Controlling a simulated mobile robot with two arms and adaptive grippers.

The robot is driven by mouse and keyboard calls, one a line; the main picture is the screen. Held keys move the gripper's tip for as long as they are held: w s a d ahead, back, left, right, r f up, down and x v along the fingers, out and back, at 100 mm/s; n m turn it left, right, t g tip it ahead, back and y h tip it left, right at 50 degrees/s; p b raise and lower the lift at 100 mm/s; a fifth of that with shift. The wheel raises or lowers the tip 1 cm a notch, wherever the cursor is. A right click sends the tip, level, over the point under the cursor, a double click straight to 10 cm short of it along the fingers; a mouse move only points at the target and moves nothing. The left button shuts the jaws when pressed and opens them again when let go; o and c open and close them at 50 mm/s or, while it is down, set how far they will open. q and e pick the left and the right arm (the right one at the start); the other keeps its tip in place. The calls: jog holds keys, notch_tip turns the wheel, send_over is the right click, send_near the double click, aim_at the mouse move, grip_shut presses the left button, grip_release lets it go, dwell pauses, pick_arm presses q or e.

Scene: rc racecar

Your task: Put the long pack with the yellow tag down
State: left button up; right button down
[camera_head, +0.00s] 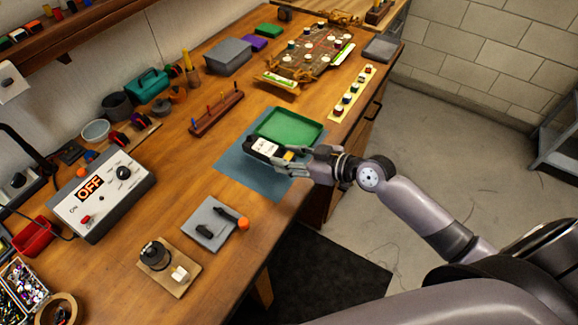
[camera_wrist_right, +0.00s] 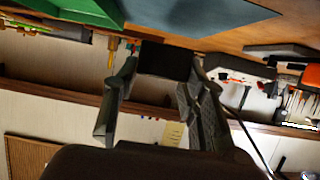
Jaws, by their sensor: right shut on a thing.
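The long pack (camera_head: 266,147) is black with a white label, and a yellow patch shows at its end near the fingers. My right gripper (camera_head: 310,158) is shut on that end of it. The pack is over the blue mat (camera_head: 236,167), in front of the green tray (camera_head: 292,127); I cannot tell whether it touches the mat. In the right wrist view the dark end of the pack (camera_wrist_right: 166,61) shows between the two fingers. My left gripper is not in view.
A control box with an OFF sign (camera_head: 98,192) is at the left. The table's front edge runs close by the mat.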

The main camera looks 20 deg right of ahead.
aim_at(289, 177)
notch_tip(289, 177, down, 4)
jog(key=shift+r, duration=0.25)
jog(key=shift+f, duration=0.3)
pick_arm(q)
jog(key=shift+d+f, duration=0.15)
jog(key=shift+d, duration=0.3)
pick_arm(e)
jog(key=shift+f, duration=0.1)
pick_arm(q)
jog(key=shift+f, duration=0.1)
pick_arm(e)
jog(key=c, duration=1.5)
grip_release()
jog(key=shift+f+b, duration=0.25)
jog(key=shift+b, duration=0.1)
jog(key=o, duration=0.5)
jog(key=shift+r, duration=0.1)
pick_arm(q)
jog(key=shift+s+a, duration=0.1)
